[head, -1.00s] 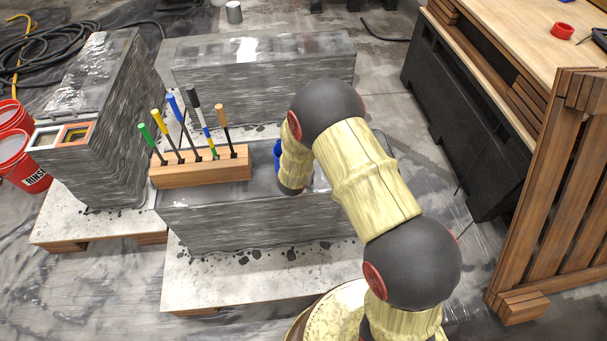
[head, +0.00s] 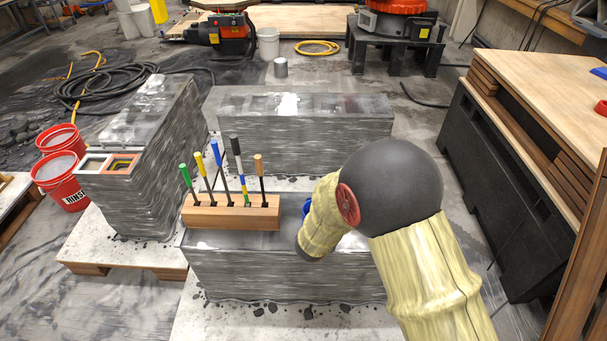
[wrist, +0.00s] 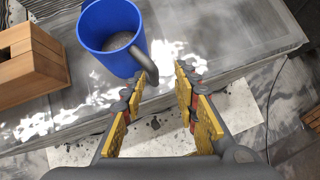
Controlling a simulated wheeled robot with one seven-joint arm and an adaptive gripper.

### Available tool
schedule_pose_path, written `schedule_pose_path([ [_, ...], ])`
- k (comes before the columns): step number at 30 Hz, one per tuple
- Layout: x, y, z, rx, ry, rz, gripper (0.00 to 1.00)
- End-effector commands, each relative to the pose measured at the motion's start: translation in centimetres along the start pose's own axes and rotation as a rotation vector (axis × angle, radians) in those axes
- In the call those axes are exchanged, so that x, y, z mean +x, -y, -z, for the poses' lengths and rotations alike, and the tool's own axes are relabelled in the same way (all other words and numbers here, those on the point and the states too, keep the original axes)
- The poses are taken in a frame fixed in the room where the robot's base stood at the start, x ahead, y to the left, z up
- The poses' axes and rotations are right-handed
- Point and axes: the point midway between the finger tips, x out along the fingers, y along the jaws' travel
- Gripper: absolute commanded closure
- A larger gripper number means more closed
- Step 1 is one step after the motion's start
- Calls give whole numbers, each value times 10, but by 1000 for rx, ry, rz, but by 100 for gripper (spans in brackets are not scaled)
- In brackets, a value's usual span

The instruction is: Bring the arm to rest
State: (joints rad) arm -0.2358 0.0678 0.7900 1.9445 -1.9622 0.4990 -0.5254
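My arm reaches over the front grey printed block (head: 290,270) in the head view, and its links hide my gripper there. In the wrist view my gripper (wrist: 167,78) is open, with nothing between its two yellow-padded fingers. A blue mug (wrist: 104,36) with grey contents stands on the block at the upper left of the wrist view. Its dark handle (wrist: 146,62) comes close to the left fingertip; I cannot tell whether they touch. Only a sliver of the mug (head: 307,207) shows beside my arm in the head view.
A wooden rack (head: 232,217) of several coloured-handled tools stands on the block, left of my arm. More printed blocks stand behind (head: 303,133) and left (head: 150,165). Red buckets (head: 62,180) are at far left. A wooden-topped workbench (head: 545,95) stands at right.

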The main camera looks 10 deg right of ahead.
Motion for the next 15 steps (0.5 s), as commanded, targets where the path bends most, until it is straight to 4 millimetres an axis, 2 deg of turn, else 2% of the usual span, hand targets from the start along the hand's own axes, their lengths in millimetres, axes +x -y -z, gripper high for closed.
schedule_pose_path([
  [5,-1,0,-2,9,3,1,70],
  [8,-9,5,-16,69,19,13,70],
  [11,-29,18,-43,218,51,39,70],
  [14,-64,43,-81,470,96,81,70],
  [15,-82,56,-95,593,115,99,70],
])
